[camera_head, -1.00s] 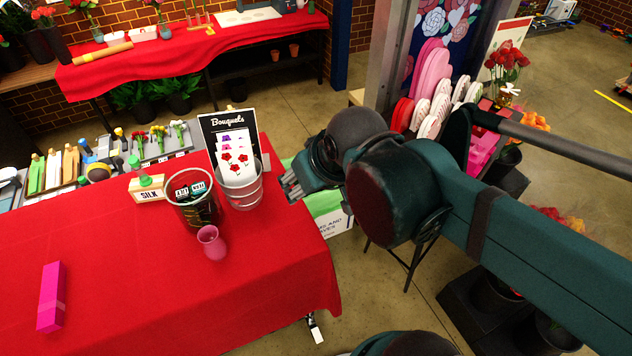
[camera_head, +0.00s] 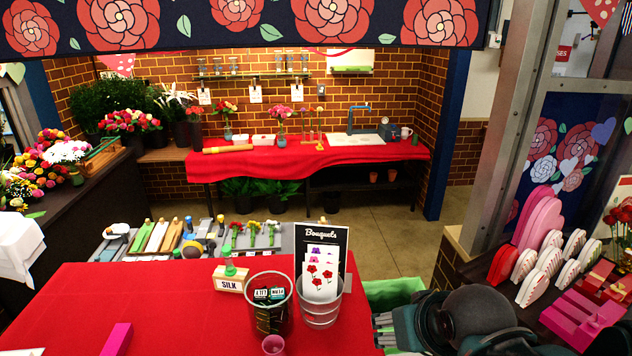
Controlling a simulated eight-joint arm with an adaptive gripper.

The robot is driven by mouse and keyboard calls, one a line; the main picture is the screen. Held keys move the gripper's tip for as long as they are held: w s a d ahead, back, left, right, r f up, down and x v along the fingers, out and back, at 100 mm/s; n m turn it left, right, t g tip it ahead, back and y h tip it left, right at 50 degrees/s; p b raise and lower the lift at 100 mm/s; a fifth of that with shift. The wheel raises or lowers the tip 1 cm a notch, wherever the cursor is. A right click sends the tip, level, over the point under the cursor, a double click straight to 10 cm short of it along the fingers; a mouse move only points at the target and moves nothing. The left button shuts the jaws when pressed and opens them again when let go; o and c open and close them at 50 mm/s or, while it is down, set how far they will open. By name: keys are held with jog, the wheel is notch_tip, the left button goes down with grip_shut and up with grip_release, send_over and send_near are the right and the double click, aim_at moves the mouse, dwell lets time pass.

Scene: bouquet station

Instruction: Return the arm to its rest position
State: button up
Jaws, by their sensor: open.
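My gripper (camera_head: 384,330) shows at the bottom right of the head view, at the right edge of the red-covered table (camera_head: 150,300). Its grey fingers point left and look empty. The dark rounded end of my arm shows behind them, and the rest of the arm is cut off by the lower frame edge. The fingers appear just right of the clear bucket (camera_head: 320,312) that holds flower cards, apart from it.
A second bucket (camera_head: 270,318), a SILK box (camera_head: 230,280), a pink cup (camera_head: 273,345) and a pink box (camera_head: 117,339) stand on the table. A green-rimmed bin (camera_head: 395,290) is behind my gripper. Heart boxes (camera_head: 540,225) are at right.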

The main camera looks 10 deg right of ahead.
notch_tip(320, 180, down, 7)
jog(key=b, duration=0.6)
jog(key=shift+r, duration=0.1)
dwell(0.8)
